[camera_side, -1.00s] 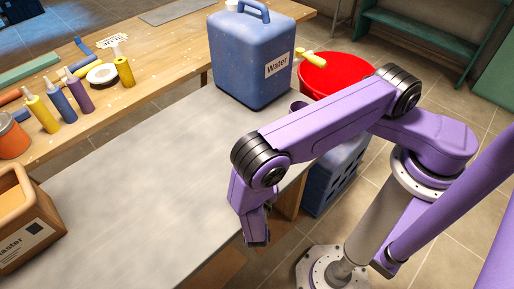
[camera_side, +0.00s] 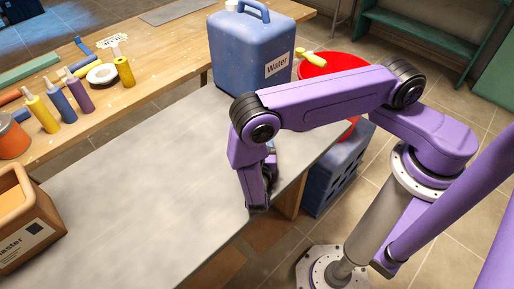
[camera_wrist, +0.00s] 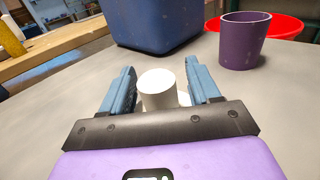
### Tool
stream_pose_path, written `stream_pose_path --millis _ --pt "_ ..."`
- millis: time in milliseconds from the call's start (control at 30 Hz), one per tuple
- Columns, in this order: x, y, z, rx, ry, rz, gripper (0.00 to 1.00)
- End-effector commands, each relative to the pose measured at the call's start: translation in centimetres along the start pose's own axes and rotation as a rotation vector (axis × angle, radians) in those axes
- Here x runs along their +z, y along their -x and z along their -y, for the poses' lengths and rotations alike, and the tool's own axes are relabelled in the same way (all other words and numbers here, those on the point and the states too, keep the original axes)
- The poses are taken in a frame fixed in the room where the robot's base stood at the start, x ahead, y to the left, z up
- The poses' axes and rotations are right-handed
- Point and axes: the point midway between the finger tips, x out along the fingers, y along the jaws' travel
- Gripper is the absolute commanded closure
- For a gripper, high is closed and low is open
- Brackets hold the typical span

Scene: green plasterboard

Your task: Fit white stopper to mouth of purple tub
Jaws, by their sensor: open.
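The white stopper (camera_wrist: 157,90) shows in the wrist view as a white cylinder with a wider pale part low on its right. It is between the two blue fingers of my gripper (camera_wrist: 159,69), which stand apart, with a gap visible on both sides. The stopper is hidden in the side view, where my gripper (camera_side: 262,190) points down near the table's right edge. The purple tub (camera_wrist: 240,43) stands upright with its mouth up, beyond and to the right of the stopper in the wrist view. My arm hides it in the side view.
A big blue water container (camera_side: 250,60) stands behind the work spot. A red bucket (camera_side: 330,64) is beyond the table edge, above a blue crate (camera_side: 330,180). A box (camera_side: 22,225) is at the left. The middle of the grey table (camera_side: 130,190) is clear.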

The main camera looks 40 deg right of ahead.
Motion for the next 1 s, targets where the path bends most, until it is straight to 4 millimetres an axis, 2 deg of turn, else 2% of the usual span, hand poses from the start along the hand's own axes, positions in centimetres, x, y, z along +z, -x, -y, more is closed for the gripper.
stream_pose_path --millis 33,200,667,767,933,1000 --pt "0.0 0.0 0.0 0.0 0.0 0.0 0.39" --pt "0.0 0.0 0.0 0.0 0.0 0.0 0.94" --pt "0.5 0.1 -0.1 0.0 -0.002 0.0 0.94" --pt "1.2 0.1 -0.1 0.0 -0.001 0.0 0.94" --pt "3.4 0.1 0.0 0.0 -0.002 0.0 0.94" --pt "4.5 0.6 0.8 0.005 0.001 0.001 0.94"
